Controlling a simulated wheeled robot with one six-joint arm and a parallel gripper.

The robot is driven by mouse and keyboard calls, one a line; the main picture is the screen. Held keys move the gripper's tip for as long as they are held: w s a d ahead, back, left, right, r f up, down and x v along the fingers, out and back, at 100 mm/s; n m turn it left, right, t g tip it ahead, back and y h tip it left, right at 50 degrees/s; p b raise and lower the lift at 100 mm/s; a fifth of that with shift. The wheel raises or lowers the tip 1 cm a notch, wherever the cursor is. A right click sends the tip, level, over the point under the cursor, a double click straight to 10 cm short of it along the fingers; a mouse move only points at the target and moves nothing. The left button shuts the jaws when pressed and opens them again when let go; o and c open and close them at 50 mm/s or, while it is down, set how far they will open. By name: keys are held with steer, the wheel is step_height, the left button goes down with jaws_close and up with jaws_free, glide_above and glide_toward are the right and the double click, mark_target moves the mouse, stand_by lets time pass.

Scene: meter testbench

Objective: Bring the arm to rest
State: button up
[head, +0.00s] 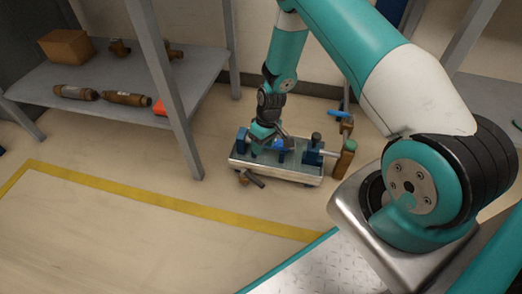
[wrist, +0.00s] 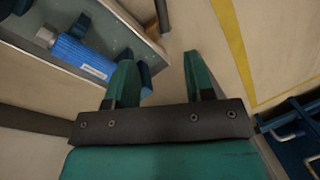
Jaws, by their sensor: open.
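My arm reaches down from the upper right in the head view. Its end, my gripper (head: 262,148), is low over the meter testbench (head: 300,179), and its fingers are hard to make out there. In the wrist view my gripper (wrist: 158,75) shows two teal fingers spread apart with nothing between them. A blue cylindrical meter (wrist: 80,54) with a white label lies on the bench to the left of the fingers, apart from them. In the head view the blue meter (head: 280,144) is partly hidden by my gripper.
A grey shelf (head: 60,72) at the left holds a cardboard box (head: 67,46) and several brown fittings. Its post (head: 165,80) stands left of my arm. Yellow tape (head: 170,203) marks clear floor.

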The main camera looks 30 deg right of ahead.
steer(key=shift+r, duration=0.3)
steer(key=s+a+r+n+y+p, duration=0.15)
steer(key=a+r, duration=0.35)
steer(key=r, duration=0.8)
steer(key=s+a+r+h+p, duration=0.15)
steer(key=a+r, duration=0.35)
steer(key=r, duration=0.8)
steer(key=s+a+r+n+y+p, duration=0.1)
steer(key=s+a+r, duration=0.2)
steer(key=s+r, duration=0.65)
steer(key=s+a+r+n+y+p, duration=0.1)
steer(key=s+a+r+p, duration=0.1)
steer(key=s+r, duration=0.8)
step_height(320, 180, up, 36)
steer(key=p, duration=3.6)
steer(key=shift+s+a+t, duration=0.2)
steer(key=shift+s+t, duration=0.1)
steer(key=shift+s, duration=0.15)
